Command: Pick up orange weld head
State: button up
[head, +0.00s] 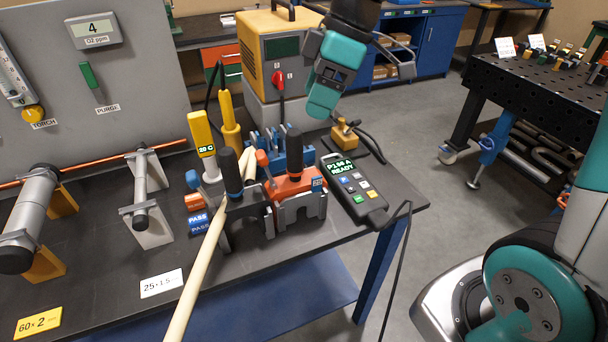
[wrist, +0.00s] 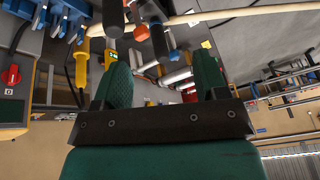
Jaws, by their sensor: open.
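The orange weld head (head: 290,186) stands on the dark bench in the head view, with a black upright handle and a grey clamp front. Beyond the fingers are black handles and a small orange part; I cannot tell if that part belongs to the orange head. My teal arm hangs above and behind the heads in the head view.
A pale rod (head: 200,275) runs past the left of the heads over the bench's front edge. A handheld display (head: 354,188) with a cable lies right of them. A yellow torch (head: 230,125), a thermometer (head: 203,140) and a yellow power unit (head: 277,55) stand behind.

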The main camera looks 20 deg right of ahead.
jog(key=w+d+r+n+p, duration=0.1)
jog(key=w+d+n+p, duration=0.15)
jog(key=w+d, duration=0.3)
jog(key=p, duration=0.2)
send_near(295, 146)
notch_tip(295, 146, down, 6)
jog(key=w, duration=0.2)
jog(key=a+f+p, duration=0.2)
jog(key=f, duration=0.1)
jog(key=shift+a+f, duration=0.55)
jog(key=shift+f, duration=0.35)
grip_shut()
jog(key=shift+w+r, duration=0.1)
